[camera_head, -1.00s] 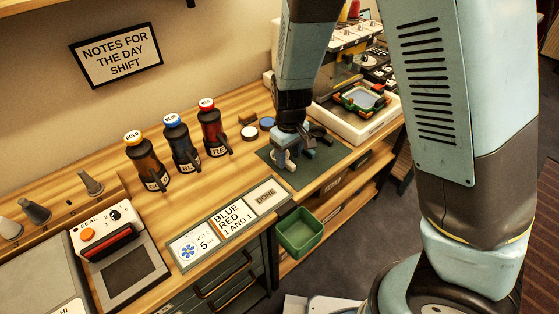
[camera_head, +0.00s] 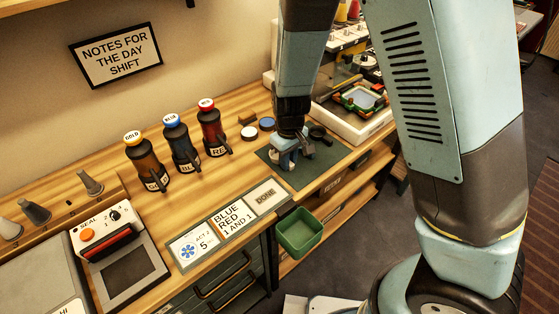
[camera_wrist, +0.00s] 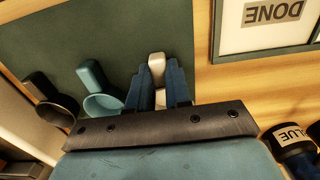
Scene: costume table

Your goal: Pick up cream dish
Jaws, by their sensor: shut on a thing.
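My gripper (camera_wrist: 161,76) points down over the dark green mat (camera_wrist: 100,35). Its two blue fingers are shut on the handle of the cream dish (camera_wrist: 157,62), whose pale end shows between and beyond the fingertips in the wrist view. The rest of the cream dish is mostly hidden by the fingers and the gripper's dark plate. I cannot tell whether it touches the mat. A teal dish (camera_wrist: 100,98) and a black dish (camera_wrist: 55,105) lie to the left on the mat. My gripper (camera_head: 292,157) also shows in the head view, low at the mat.
Gold (camera_head: 148,160), blue (camera_head: 179,143) and red (camera_head: 213,133) bottles stand left of the mat. A white tray (camera_head: 350,125) is behind right. Cards, including a DONE card (camera_head: 265,197), lie in front. A green bin (camera_head: 298,233) hangs below the table edge.

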